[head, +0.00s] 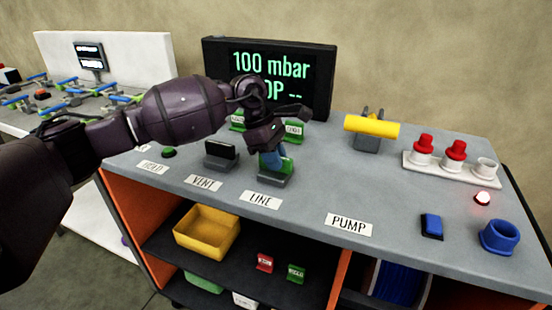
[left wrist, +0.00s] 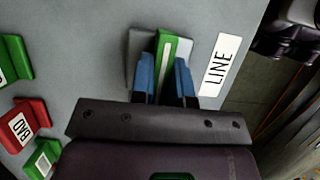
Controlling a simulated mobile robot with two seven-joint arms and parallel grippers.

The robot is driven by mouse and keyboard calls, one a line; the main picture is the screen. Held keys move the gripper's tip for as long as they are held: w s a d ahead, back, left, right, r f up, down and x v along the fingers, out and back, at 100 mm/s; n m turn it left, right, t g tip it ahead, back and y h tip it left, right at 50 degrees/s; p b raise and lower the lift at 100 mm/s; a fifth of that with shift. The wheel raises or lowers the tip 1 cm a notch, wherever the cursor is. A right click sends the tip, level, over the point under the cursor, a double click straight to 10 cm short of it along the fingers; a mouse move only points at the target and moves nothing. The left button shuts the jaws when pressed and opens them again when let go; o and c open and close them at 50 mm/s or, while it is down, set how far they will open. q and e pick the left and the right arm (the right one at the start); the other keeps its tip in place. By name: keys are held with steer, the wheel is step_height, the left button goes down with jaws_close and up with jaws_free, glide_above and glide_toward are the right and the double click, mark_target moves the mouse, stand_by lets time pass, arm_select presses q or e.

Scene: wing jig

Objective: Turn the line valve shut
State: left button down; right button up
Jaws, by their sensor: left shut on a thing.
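The line valve has a green handle (head: 289,165) on a grey base, just behind the LINE label (head: 261,200). My left gripper (head: 271,160) reaches down onto it from above and hides part of it. In the left wrist view the green handle (left wrist: 163,48) stands between the two blue fingertips (left wrist: 164,75), which are shut on it. There the handle runs roughly along the LINE label (left wrist: 219,66). My right gripper does not show clearly in either view.
The vent valve (head: 221,152) with a dark handle stands close on the left. Behind are green tags (head: 294,130) and a screen (head: 318,80) reading "100 mbar". A yellow-handled part (head: 371,127) and a red-capped rack (head: 455,165) stand right. The bench front by PUMP (head: 348,224) is clear.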

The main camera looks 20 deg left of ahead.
arm_select(q)
steer(key=shift+r, duration=0.1)
steer(key=c, duration=1.1)
jaws_free()
steer(key=p+v, duration=0.1)
steer(key=v, duration=0.9)
steer(key=shift+r, duration=0.4)
steer(key=shift+a+f, duration=0.1)
